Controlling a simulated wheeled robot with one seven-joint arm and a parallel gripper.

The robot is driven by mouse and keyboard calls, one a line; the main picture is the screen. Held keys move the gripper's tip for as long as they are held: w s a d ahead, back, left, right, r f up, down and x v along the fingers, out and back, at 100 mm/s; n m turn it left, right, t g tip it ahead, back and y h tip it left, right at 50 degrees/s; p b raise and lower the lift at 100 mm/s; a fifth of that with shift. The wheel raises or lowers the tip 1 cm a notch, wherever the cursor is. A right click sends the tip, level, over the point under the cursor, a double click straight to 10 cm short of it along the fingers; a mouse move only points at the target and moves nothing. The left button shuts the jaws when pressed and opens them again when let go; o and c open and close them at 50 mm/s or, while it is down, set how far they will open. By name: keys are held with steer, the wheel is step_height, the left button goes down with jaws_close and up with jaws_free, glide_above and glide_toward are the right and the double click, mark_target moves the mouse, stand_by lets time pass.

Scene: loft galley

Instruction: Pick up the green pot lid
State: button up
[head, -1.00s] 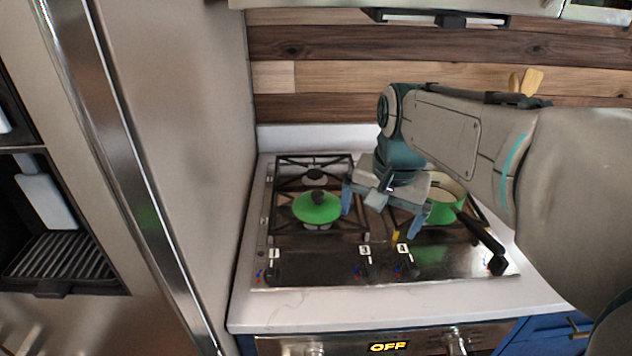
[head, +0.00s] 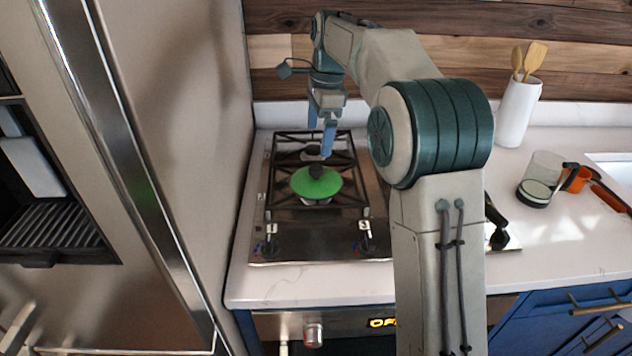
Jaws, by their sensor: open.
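The green pot lid (head: 311,185) has a dark round knob and rests on the left front part of the gas stove (head: 288,237). My gripper (head: 322,144) has blue fingers and hangs pointing down, just above and slightly behind the lid's knob. It is open and empty; the fingers overlap each other in this view, so the gap between them is hard to see. A small gap seems to separate the fingertips from the knob. The green pot is hidden behind my arm.
A tall metal fridge side (head: 190,130) stands close on the left. On the right counter are a white utensil crock (head: 518,112), a clear jar (head: 541,176) and an orange-handled item (head: 577,180).

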mark_target(317, 168)
steer(key=f, duration=0.5)
steer(key=shift+a+f, duration=0.1)
steer(key=shift+a, duration=0.2)
steer(key=shift+s+a+f, duration=0.1)
steer(key=shift+s+f, duration=0.05)
steer(key=shift+f, duration=2.55)
steer(key=shift+s, duration=0.15)
steer(key=c, duration=1.6)
